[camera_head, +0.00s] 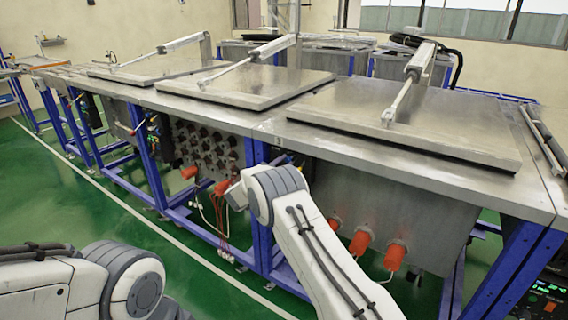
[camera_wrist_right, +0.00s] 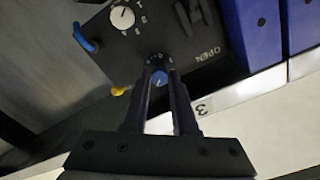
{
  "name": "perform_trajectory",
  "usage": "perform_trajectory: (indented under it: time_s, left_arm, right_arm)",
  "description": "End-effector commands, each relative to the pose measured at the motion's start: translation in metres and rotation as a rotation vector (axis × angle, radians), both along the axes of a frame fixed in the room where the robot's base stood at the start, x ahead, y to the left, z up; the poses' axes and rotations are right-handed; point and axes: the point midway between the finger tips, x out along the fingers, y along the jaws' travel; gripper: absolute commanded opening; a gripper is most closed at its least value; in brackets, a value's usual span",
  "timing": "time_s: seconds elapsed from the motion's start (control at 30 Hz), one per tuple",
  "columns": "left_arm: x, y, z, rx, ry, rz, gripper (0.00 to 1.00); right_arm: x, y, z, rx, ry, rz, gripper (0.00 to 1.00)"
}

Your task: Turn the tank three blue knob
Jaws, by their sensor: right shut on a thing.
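The blue knob (camera_wrist_right: 159,79) sits on a dark control panel (camera_wrist_right: 210,68) in the right wrist view, beside the printed word OPEN. My right gripper (camera_wrist_right: 161,71) is shut on the knob, with one finger on each side of it. A white label (camera_wrist_right: 203,109) with a 3 is on the metal edge next to the panel. In the head view my right forearm hides the knob and the fingers. My left gripper is out of view; only part of my left arm shows at the lower left.
A white knob (camera_wrist_right: 122,17) and a bent blue handle (camera_wrist_right: 85,38) are near the blue knob. The metal bench has flat lids, the nearest (camera_head: 405,112) lying closed. Orange plugs (camera_head: 360,242) stick out below. Green floor (camera_head: 90,210) is open at left.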

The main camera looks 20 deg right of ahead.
Motion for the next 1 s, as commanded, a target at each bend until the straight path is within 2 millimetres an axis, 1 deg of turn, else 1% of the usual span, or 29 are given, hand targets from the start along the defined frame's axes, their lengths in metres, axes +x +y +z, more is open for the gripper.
perform_trajectory:
  time_s: [0.17,0.2,0.27,0.3,0.57,0.67,0.77,1.0]
  left_arm:
    - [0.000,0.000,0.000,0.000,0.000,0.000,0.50]
    - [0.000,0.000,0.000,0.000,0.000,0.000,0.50]
    - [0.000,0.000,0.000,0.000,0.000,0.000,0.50]
    - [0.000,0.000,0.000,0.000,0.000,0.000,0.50]
    - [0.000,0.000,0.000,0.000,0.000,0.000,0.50]
    - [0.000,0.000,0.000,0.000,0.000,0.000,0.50]
    - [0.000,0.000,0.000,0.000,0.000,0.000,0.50]
    - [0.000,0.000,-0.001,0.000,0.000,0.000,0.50]
  right_arm:
    - [0.000,0.002,-0.002,0.001,0.002,0.004,0.00]
    - [0.000,0.002,-0.002,0.001,0.002,0.004,0.30]
    - [0.000,0.002,-0.001,0.002,0.001,0.004,0.53]
    - [0.000,0.001,-0.001,0.002,0.001,0.004,0.56]
    - [0.000,0.001,-0.001,0.001,0.000,0.002,0.56]
    - [-0.002,0.005,0.000,0.002,0.000,0.003,0.56]
    - [-0.010,0.015,0.000,0.002,0.001,0.004,0.56]
    - [-0.039,0.054,-0.001,0.001,0.001,0.006,0.56]
